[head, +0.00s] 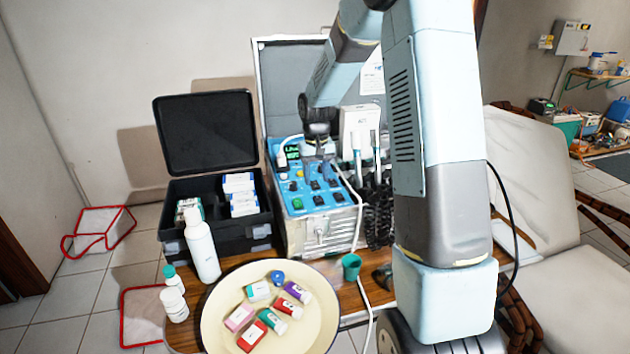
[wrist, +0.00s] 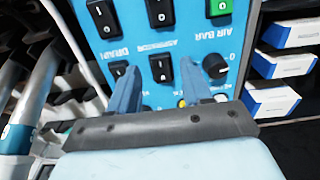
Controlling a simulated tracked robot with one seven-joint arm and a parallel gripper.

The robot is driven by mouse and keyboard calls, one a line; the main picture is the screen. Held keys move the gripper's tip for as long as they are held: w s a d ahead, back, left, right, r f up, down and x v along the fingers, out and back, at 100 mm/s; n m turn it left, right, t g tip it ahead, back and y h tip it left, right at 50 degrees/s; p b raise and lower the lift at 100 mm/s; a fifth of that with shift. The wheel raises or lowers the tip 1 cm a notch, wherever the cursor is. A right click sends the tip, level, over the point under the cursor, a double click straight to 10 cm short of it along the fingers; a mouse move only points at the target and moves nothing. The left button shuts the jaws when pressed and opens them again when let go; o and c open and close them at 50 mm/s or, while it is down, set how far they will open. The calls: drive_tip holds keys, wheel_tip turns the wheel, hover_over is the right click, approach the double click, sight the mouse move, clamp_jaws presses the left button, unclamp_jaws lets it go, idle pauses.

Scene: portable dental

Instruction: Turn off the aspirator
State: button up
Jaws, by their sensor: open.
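The blue control panel (head: 305,175) sits in the open metal case. In the wrist view it shows upside down. The black rocker switch by the ASPIRATOR label (wrist: 160,12) is at the top middle of the wrist view; it is the middle switch of the panel's bottom row in the head view (head: 318,200). Its rocker position is too unclear to tell. My gripper (wrist: 158,85) is open and empty, its two blue fingers spread over the panel, with the aspirator switch beyond their tips. In the head view, my gripper (head: 319,151) is above the panel's upper part.
A green AIR BAR switch (wrist: 218,8) and a DRAIN switch (wrist: 103,18) flank the aspirator switch. Hoses and white handpieces (head: 362,125) hang at the panel's right. A black case (head: 175,235) with boxes stands left. A round tray (head: 225,330) holds small bottles in front.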

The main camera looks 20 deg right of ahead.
drive_tip(key=shift+f, duration=0.95)
drive_tip(key=shift+c, duration=0.5)
clamp_jaws()
